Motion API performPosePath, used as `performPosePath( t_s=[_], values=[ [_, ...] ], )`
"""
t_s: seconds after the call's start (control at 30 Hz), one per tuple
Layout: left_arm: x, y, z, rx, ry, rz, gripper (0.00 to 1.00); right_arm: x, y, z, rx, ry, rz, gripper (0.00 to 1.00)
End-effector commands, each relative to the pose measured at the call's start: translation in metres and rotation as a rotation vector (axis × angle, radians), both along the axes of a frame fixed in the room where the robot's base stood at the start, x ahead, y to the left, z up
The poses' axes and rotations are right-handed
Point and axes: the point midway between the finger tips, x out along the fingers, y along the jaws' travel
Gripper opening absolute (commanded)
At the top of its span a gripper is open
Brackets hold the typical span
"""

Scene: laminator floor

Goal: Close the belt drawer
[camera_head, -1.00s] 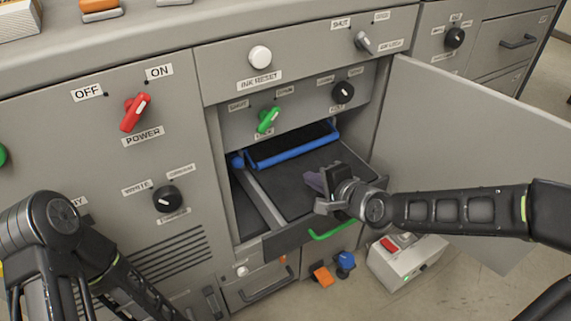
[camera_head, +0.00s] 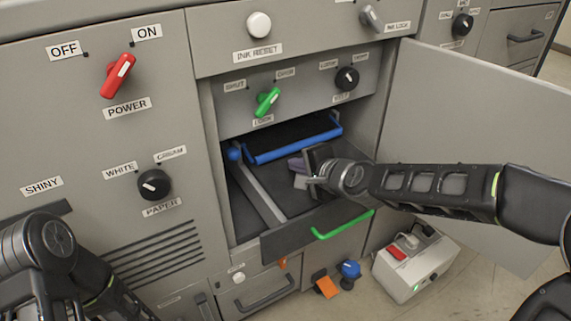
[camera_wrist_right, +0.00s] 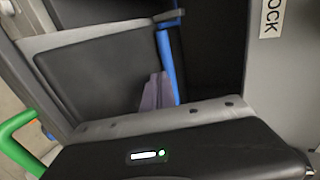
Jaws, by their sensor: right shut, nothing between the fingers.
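The belt drawer (camera_head: 275,240) is pulled out of the open compartment in the grey machine, with a green handle (camera_head: 343,225) on its front. In the right wrist view, the green handle (camera_wrist_right: 22,128) is at the left edge. A blue-framed part (camera_head: 293,150) sits at the back of the compartment. My right gripper (camera_head: 299,172) is shut and empty above the drawer's dark floor, behind the drawer front; its purplish fingers also show in the right wrist view (camera_wrist_right: 156,92). I cannot tell whether it touches anything. My left arm is at the lower left, its gripper out of frame.
An open grey door (camera_head: 470,120) stands right of the compartment, beyond my right arm. A white box with a red switch (camera_head: 415,265) is on the floor below. A green lock knob (camera_head: 267,102) and a black knob (camera_head: 347,78) are on the panel above the drawer.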

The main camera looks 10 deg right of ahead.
Motion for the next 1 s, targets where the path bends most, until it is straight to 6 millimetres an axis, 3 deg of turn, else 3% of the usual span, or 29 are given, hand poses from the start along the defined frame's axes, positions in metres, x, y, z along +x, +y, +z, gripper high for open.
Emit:
performPosePath(
  t_s=[0.43,1.0],
  values=[
    [-0.001,0.000,0.008,0.000,0.002,-0.002,0.72,0.046,0.019,-0.014,0.001,0.002,0.000,0.00],
    [-0.002,0.000,0.015,-0.002,0.005,-0.004,0.72,0.058,0.024,-0.013,0.002,0.002,0.001,0.00]
  ],
)
